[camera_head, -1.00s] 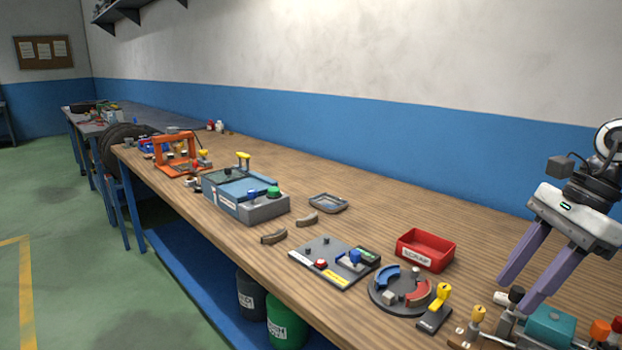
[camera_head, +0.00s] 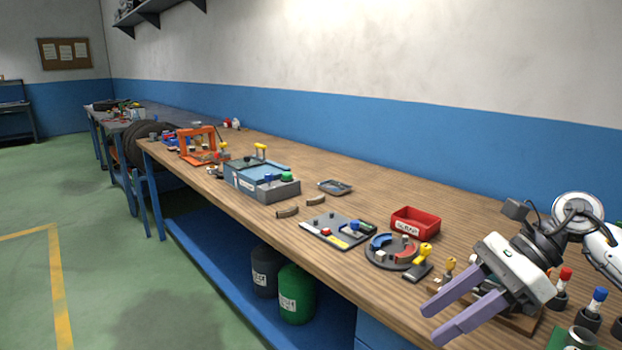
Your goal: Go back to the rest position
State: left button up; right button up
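My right gripper (camera_head: 430,322) shows at the lower right, with two purple fingers held apart and nothing between them. It points down and left, in front of the workbench's right part and partly over its front edge. Its arm comes in from the right edge. My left gripper is not in view. The long wooden workbench (camera_head: 370,205) runs from the lower right to the far left.
On the bench stand a red scrap bin (camera_head: 415,222), a round fixture (camera_head: 392,251), a grey plate (camera_head: 338,231), a blue-grey box fixture (camera_head: 262,180) and an orange frame (camera_head: 197,145). A green canister (camera_head: 297,293) stands below. The green floor (camera_head: 150,290) at left is clear.

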jog(key=a+f+m+t+y, duration=0.2)
jog(key=a+m+t+y, duration=0.65)
jog(key=a+m, duration=0.65)
jog(key=s+d+f+m+t+h, duration=0.2)
jog(key=d+f+m+h, duration=0.15)
jog(key=f+m, duration=0.45)
jog(key=s+d+f+m+t+h, duration=0.2)
jog(key=f+m+h, duration=0.35)
jog(key=m, duration=0.55)
jog(key=s+d+f+m+t+h, duration=0.1)
jog(key=d+f+m+t+h, duration=0.2)
jog(key=f+m, duration=0.55)
jog(key=s+d+f+m+g+h, duration=0.1)
jog(key=s+f+m+g+h, duration=0.2)
jog(key=s+f+m+g, duration=0.4)
jog(key=s+f+m, duration=0.1)
jog(key=s+f, duration=0.4)
jog(key=s, duration=0.3)
jog(key=shift+s+f, duration=0.2)
jog(key=shift+s, duration=0.1)
